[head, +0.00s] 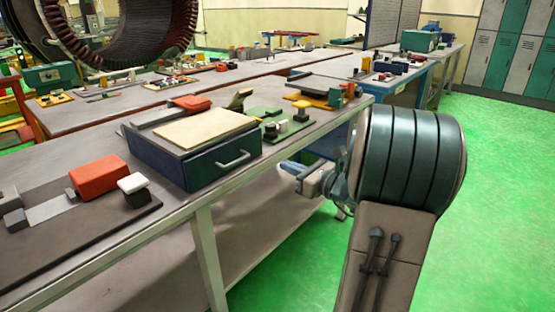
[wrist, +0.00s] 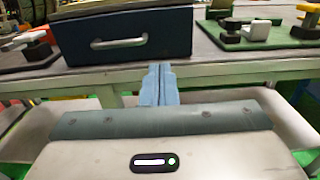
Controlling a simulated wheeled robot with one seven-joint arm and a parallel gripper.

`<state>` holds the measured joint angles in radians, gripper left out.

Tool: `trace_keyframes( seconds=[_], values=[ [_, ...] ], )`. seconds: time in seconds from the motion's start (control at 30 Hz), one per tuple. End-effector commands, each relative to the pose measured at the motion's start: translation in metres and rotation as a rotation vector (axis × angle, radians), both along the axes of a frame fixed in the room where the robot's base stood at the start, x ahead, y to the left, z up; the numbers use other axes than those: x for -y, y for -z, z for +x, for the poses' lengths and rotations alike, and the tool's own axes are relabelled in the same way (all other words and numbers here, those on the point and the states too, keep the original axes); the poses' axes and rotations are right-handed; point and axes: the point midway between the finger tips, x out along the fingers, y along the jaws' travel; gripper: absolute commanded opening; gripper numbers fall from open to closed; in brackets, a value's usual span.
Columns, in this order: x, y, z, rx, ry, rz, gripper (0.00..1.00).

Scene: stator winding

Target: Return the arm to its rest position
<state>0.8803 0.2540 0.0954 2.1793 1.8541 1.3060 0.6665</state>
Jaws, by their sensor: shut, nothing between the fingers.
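My gripper (wrist: 159,70) shows in the wrist view with its blue-grey fingers pressed together and nothing between them. It points toward the front edge of the workbench (wrist: 90,80), below a dark blue drawer box. In the head view my arm stands at the right, in front of the bench. The gripper end (head: 296,168) is small there, beside the bench's front edge and partly hidden by my arm.
The drawer box (head: 222,168) with a silver handle sits on the bench (head: 175,225). A red block (head: 98,175) is to its left, a green fixture plate (head: 290,130) to its right. A large stator ring (head: 120,30) stands at the back left. Green floor (head: 500,200) is clear at right.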

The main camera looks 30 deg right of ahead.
Motion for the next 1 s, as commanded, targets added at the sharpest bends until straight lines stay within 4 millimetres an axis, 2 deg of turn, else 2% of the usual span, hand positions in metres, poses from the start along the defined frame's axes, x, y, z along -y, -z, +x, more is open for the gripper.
trace_keyframes(
  seconds=[0.13, 0.37, 0.47, 0.57, 0.63, 0.7, 0.8, 0.9, 1.0],
  values=[
    [0.005, 0.000, -0.011, 0.000, 0.003, 0.001, 0.00],
    [0.001, -0.002, -0.014, -0.005, -0.012, -0.015, 0.00],
    [-0.026, -0.011, -0.015, -0.026, -0.086, -0.087, 0.00],
    [-0.075, -0.023, -0.024, -0.060, -0.232, -0.234, 0.00],
    [-0.113, -0.029, -0.038, -0.081, -0.364, -0.372, 0.00],
    [-0.147, -0.034, -0.056, -0.093, -0.499, -0.523, 0.00],
    [-0.185, -0.038, -0.086, -0.091, -0.688, -0.740, 0.00],
    [-0.210, -0.043, -0.118, -0.065, -0.873, -0.962, 0.00],
    [-0.224, -0.050, -0.149, -0.020, -1.052, -1.190, 0.00]
  ],
)
